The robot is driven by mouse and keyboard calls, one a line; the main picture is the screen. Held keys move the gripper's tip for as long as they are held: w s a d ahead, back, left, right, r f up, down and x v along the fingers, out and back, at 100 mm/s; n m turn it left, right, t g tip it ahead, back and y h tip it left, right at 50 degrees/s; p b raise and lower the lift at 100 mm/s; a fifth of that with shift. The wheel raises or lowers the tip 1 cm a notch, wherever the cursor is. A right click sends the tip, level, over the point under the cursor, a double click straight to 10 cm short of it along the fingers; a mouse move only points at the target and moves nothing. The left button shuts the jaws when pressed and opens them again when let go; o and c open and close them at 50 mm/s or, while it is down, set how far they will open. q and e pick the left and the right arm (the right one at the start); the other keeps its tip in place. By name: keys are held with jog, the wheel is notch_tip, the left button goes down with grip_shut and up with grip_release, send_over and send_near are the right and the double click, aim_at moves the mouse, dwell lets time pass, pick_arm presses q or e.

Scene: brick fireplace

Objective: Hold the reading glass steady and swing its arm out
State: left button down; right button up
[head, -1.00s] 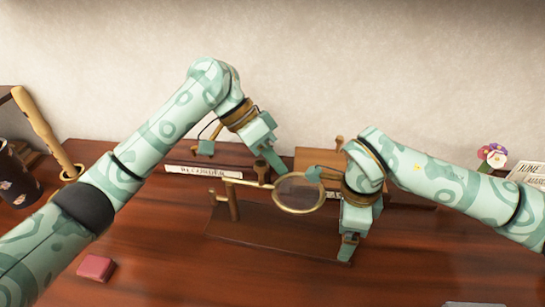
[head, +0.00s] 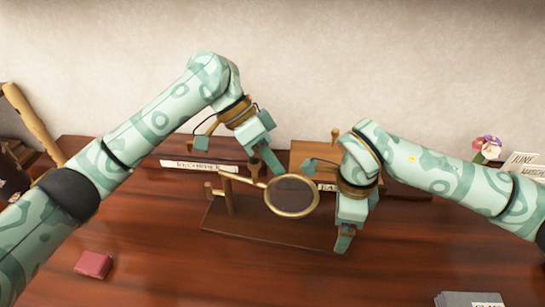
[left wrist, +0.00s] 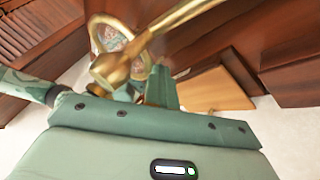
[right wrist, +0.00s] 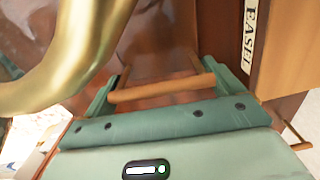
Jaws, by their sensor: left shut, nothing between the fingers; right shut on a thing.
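The reading glass (head: 292,196) is a brass-rimmed round lens on a brass arm (head: 243,178), carried by a wooden post (head: 228,195) on a dark wooden base (head: 265,233). My left gripper (head: 273,167) is shut and empty, just behind the arm where it meets the rim; I cannot tell if it touches. The brass arm and its knob cross close before its fingers in the left wrist view (left wrist: 135,55). My right gripper (head: 343,243) is shut at the base's right end. In the right wrist view its fingers hold a wooden bar (right wrist: 155,90).
A wooden box (head: 310,155) and a "RECORDER" label (head: 198,166) stand behind the glass. An "EASEL" label (right wrist: 249,38) shows in the right wrist view. A small red box (head: 93,264) lies front left, flowers (head: 488,147) back right. The front middle of the table is clear.

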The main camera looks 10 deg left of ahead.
aim_at(273, 192)
pick_arm(q)
jog(key=shift+s+d+m+g, duration=0.15)
jog(key=shift+s+m, duration=0.1)
jog(key=shift+s, duration=0.4)
jog(key=shift+s+d+m+g, duration=0.15)
jog(key=shift+s+m, duration=0.1)
jog(key=shift+s, duration=0.35)
jog(key=s+m, duration=0.1)
jog(key=s+m+g+y, duration=0.1)
jog(key=s+m, duration=0.1)
jog(key=shift+a+m+g+y, duration=0.3)
jog(key=shift+g, duration=0.1)
jog(key=shift+s+a+m+g+y, duration=0.35)
jog(key=shift+s+a+m+y, duration=0.35)
jog(key=shift+m, duration=0.55)
jog(key=shift+s+a+m+g+y, duration=0.4)
jog(key=shift+s+a+m+y, duration=0.25)
jog(key=shift+m, duration=0.55)
jog(key=shift+s+a+m+g+y, duration=0.35)
jog(key=shift+s+a+m+y, duration=0.2)
jog(key=shift+s+m+y, duration=0.5)
jog(key=shift+w+h, duration=0.1)
jog(key=shift+h, duration=0.2)
jog(key=shift+w+d, duration=0.1)
